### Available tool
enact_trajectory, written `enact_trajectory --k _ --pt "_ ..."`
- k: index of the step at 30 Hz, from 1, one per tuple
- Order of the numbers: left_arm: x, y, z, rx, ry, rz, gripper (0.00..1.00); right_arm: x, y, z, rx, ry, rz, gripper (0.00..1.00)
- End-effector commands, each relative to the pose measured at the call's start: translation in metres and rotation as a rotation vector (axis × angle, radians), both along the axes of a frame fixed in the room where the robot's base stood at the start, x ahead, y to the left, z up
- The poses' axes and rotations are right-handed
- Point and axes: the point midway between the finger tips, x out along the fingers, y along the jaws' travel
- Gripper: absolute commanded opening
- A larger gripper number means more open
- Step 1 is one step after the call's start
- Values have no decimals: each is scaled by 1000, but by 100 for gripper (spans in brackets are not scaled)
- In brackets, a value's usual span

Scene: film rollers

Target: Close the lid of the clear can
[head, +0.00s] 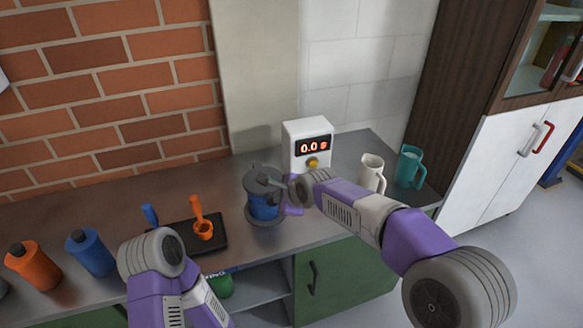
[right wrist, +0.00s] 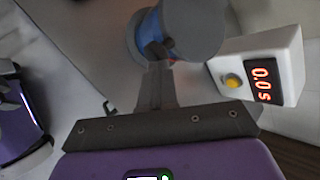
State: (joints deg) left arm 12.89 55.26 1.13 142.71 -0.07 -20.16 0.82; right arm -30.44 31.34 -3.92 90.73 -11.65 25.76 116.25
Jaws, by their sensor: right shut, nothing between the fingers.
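The clear can (head: 264,207), with blue contents, stands on the counter on a dark round base. Its grey lid (head: 259,178) is at the top of the can; I cannot tell whether it is fully seated.
A white timer (head: 307,146) reading 0.0 stands behind the can. A white mug (head: 371,172) and teal mug (head: 409,166) are at right. A black tray (head: 215,243) with an orange scoop (head: 203,228), a blue bottle (head: 90,252) and an orange bottle (head: 33,266) are at left.

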Motion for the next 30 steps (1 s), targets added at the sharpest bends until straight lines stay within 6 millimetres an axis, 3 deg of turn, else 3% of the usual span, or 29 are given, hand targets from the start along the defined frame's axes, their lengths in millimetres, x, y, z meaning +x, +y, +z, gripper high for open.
enact_trajectory --k 2,8,18,24,30 --pt "0 0 7 0 0 0 51 -1 -6 2 -9 12 -2 0" --pt "0 0 33 0 0 0 51 1 -18 44 2 -6 1 0" --pt "0 0 35 0 0 0 51 -58 -54 53 5 -9 4 0" --pt "0 0 38 0 0 0 51 -76 -67 58 5 -12 4 0" --pt "0 0 38 0 0 0 51 -81 -70 58 5 -11 4 0"
